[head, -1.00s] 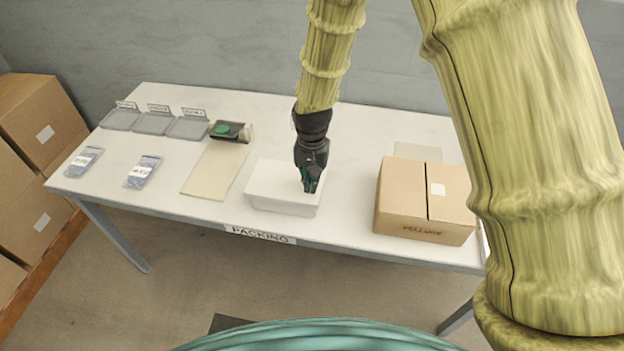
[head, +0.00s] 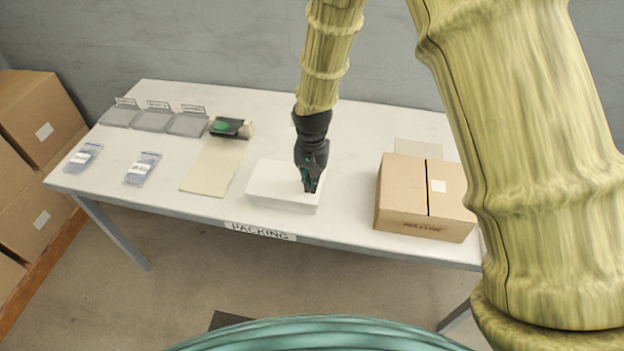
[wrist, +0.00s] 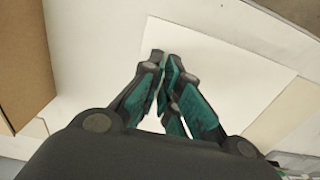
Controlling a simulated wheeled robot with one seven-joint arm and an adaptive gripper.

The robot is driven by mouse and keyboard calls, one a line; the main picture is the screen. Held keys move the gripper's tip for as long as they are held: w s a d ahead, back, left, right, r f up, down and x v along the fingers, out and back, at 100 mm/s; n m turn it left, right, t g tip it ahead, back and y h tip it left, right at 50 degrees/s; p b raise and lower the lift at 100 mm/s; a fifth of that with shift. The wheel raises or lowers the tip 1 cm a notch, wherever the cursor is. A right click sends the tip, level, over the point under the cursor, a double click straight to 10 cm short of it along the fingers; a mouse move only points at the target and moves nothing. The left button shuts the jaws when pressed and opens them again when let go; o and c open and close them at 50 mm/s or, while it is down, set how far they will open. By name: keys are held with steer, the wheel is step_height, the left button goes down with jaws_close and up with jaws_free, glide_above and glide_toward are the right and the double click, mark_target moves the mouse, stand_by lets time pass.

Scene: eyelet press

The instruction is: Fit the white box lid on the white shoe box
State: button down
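The white shoe box (head: 280,205) stands near the front edge of the packing table. A flat white top, the white box lid (head: 275,178), covers it; white on white, I cannot tell whether it is seated all round. My gripper (head: 311,188) points down at the right part of the lid, with its tips at or just above the surface. In the wrist view, my gripper (wrist: 167,65) has its fingers drawn together, nothing visible between the tips, and the lid (wrist: 215,65) spreads flat beneath them. The fingers hide part of the lid.
A brown carton (head: 405,195) stands to the right of the shoe box. A beige paper sheet (head: 213,170) and a dark device with a green part (head: 230,127) lie to the left. Grey trays (head: 153,121) and small packets (head: 142,168) are farther left. Table behind the box is clear.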

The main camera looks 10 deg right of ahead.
steer(key=shift+f, duration=0.2)
steer(key=c, duration=1.6)
jaws_free()
steer(key=shift+o, duration=0.2)
step_height(320, 180, up, 12)
